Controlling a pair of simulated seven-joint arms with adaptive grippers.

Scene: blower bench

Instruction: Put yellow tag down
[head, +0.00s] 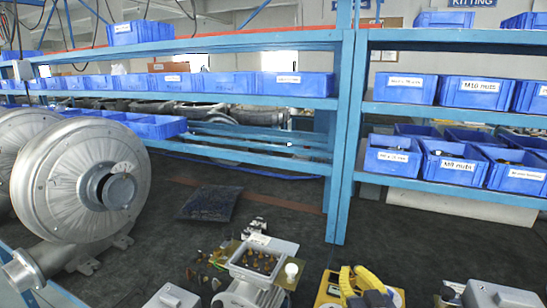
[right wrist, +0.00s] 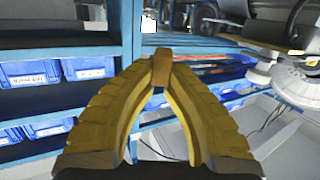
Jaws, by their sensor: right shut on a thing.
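My right gripper (head: 357,272) is low in the head view, right of the open terminal box, with curved yellow fingers. In the right wrist view my right gripper (right wrist: 160,70) has its fingers drawn together at the tips. A small orange-tan piece, apparently the yellow tag (right wrist: 161,66), is pinched between them; its face cannot be made out. The tag cannot be told apart from the yellow fingers in the head view. My left gripper is not in view.
An open terminal box (head: 258,262) with a white cap (head: 291,271) stands front centre. A large grey blower (head: 82,180) is at left. Blue shelves with bins (head: 460,165) stand behind. A dark mat (head: 211,204) lies mid-bench, with clear bench around it.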

